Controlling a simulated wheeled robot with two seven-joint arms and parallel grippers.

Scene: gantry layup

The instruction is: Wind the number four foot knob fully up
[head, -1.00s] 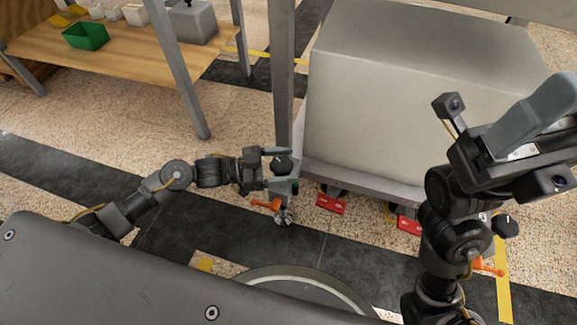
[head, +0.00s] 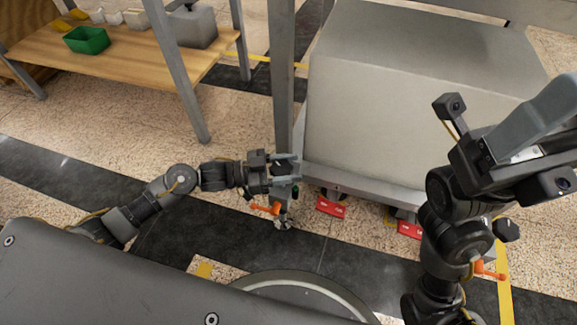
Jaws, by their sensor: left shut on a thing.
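My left gripper (head: 288,173) is at the foot of the grey frame's near left corner. Its two grey fingers are shut on a dark foot knob, which they and the wrist almost wholly hide. Below it an orange lever (head: 263,208) sticks out to the left, and a metallic foot or caster (head: 283,223) stands on the dark floor strip. Another black foot knob (head: 508,230) shows at the right, beside my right arm, with an orange lever (head: 489,270) below it. No number is readable on either knob. My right gripper (head: 535,125) is raised at the right; its finger gap is unclear.
A large pale grey box (head: 415,105) fills the frame behind the knobs. A grey upright post (head: 283,85) rises just behind my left gripper. Red labelled pieces (head: 330,207) lie along the lower edge. A wooden table (head: 125,65) with a green bin (head: 87,40) stands back left.

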